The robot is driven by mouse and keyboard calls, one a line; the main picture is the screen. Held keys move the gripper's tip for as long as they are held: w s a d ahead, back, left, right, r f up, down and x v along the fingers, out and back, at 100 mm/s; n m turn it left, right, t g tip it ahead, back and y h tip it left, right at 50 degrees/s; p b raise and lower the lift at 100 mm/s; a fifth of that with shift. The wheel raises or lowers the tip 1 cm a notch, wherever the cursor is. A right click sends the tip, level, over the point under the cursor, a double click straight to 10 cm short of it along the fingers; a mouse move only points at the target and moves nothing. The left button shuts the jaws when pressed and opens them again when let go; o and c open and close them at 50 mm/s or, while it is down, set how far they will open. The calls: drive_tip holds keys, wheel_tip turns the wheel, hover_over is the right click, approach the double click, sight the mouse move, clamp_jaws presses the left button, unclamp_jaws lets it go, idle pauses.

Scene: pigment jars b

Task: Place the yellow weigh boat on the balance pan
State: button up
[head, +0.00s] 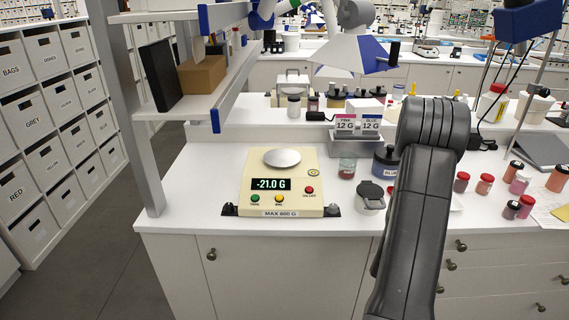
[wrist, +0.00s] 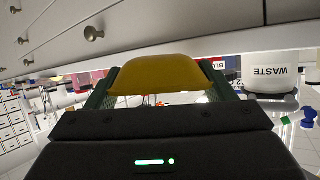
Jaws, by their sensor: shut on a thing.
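The yellow weigh boat (wrist: 155,76) is between the two dark green fingers of my gripper (wrist: 157,84) in the wrist view, and my gripper is shut on it. Neither shows in the head view, where my dark grey arm (head: 420,210) rises at the right of centre. The balance (head: 265,183) is a cream box on the white counter, left of my arm. Its round silver pan (head: 282,157) is bare, and its display (head: 270,184) reads -21.0 G.
A lidded grey-white pot (head: 370,197) and a dark blue jar (head: 385,163) stand between balance and arm. A shelf post (head: 149,170) rises left of the balance. Several red and pink jars (head: 485,184) stand right of my arm.

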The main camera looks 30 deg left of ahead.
drive_tip(key=s+a+r+n+g+y, duration=0.1)
drive_tip(key=s+a+r+n+y, duration=0.1)
drive_tip(key=a+r, duration=0.5)
drive_tip(key=s+a+r+n+g+y, duration=0.2)
drive_tip(key=a+r+n+y, duration=0.3)
drive_tip(key=a, duration=0.7)
drive_tip(key=s+a+r+n+g+y, duration=0.2)
drive_tip(key=s+a+r+n+y, duration=0.1)
drive_tip(key=a+r, duration=0.6)
drive_tip(key=shift+s+a+r+n+y, duration=0.25)
drive_tip(key=shift+n+y, duration=0.25)
